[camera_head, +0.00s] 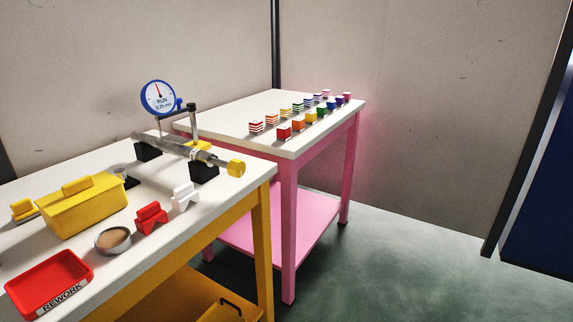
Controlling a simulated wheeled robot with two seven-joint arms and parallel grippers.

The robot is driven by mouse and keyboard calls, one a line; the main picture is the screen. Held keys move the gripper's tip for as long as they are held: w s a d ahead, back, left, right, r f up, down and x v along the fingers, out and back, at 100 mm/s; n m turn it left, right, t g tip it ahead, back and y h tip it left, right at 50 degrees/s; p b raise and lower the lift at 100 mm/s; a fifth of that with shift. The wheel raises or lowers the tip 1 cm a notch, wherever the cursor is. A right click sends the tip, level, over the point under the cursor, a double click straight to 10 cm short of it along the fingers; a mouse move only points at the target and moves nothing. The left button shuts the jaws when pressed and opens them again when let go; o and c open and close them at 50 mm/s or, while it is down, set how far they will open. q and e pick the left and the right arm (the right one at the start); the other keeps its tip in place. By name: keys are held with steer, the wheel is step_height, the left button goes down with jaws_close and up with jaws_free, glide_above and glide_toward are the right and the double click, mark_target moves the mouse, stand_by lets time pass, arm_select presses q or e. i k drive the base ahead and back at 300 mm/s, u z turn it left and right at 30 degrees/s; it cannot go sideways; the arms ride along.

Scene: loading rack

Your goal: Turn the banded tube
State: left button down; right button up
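A grey metallic tube (178,147) lies across two black supports (204,172) on the white-topped table at the left. A yellow knob (236,168) is at its right end, past the near support. A round blue-rimmed dial gauge (158,97) stands above the tube on a post, with a red needle and small text that seems to read "RUN" and a value in mm. A yellow part (200,153) sits by the tube at the stand's foot. Bands on the tube are too small to make out. Neither of my grippers is in view.
The table also holds a yellow lidded box (85,211), a bowl (112,240), a red block (150,219), a white block (185,197) and a red "REWORK" tray (48,285). A pink table (288,152) behind carries striped and solid coloured cubes. Floor at right is clear.

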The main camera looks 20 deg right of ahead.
mark_target(235, 168)
steer(key=z, duration=1.25)
steer(key=i, duration=0.9)
steer(key=u, duration=1.15)
